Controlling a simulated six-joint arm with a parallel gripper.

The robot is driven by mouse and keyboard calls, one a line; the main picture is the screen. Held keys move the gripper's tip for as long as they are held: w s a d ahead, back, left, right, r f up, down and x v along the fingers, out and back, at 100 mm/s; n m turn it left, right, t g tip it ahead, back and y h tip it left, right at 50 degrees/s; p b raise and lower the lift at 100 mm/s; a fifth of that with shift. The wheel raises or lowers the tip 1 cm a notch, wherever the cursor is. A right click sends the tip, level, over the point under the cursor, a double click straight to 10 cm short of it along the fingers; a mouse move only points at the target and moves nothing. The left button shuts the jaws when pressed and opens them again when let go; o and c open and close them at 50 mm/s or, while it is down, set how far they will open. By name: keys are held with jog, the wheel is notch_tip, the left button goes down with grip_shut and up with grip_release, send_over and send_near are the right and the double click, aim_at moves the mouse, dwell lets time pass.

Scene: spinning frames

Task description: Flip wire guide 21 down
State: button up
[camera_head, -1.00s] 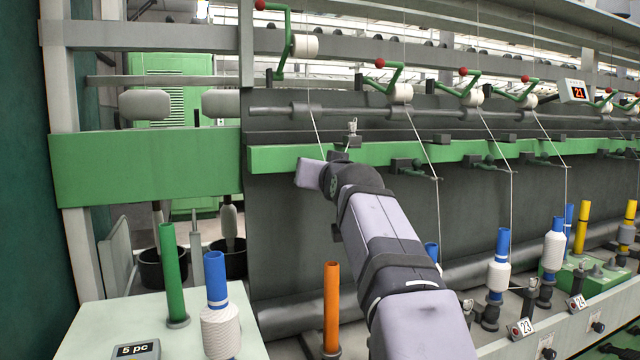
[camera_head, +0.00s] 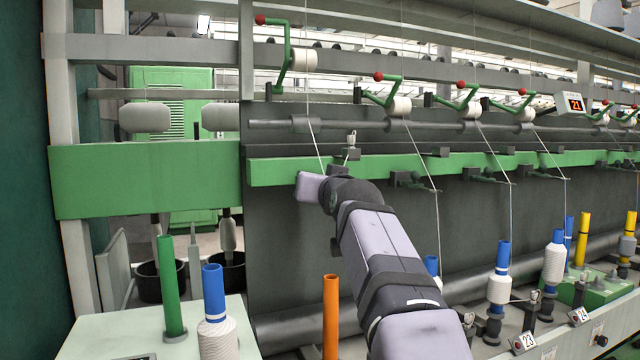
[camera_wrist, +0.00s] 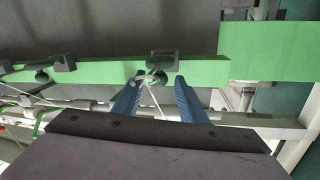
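Wire guide 21 (camera_head: 351,145) is a dark block on the green rail (camera_head: 275,171), with a thin pale wire loop standing up from it in the head view. In the wrist view the guide (camera_wrist: 152,78) shows between my fingertips, with its wire and a white thread. My gripper (camera_wrist: 157,92) has two blue fingers, spread apart on either side of the guide. I cannot tell whether either finger touches it. In the head view my wrist is just below the guide and hides the fingers.
Neighbouring guides (camera_head: 408,179) line the rail to the right, pointing outward with threads running down. Green cranks with red knobs (camera_head: 378,77) stand above. A orange tube (camera_head: 331,315), a green tube (camera_head: 168,290) and a blue-topped bobbin (camera_head: 214,295) stand below. The display (camera_head: 575,103) reads 21.

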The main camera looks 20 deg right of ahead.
jog(key=s+a+b, duration=0.1)
jog(key=s, duration=0.6)
jog(key=shift+a+r, duration=0.15)
jog(key=shift+r, duration=0.05)
jog(key=shift+s, duration=0.2)
jog(key=s+b, duration=0.4)
jog(key=s, duration=0.3)
jog(key=shift+s, duration=0.35)
dwell(0.4)
dwell(0.4)
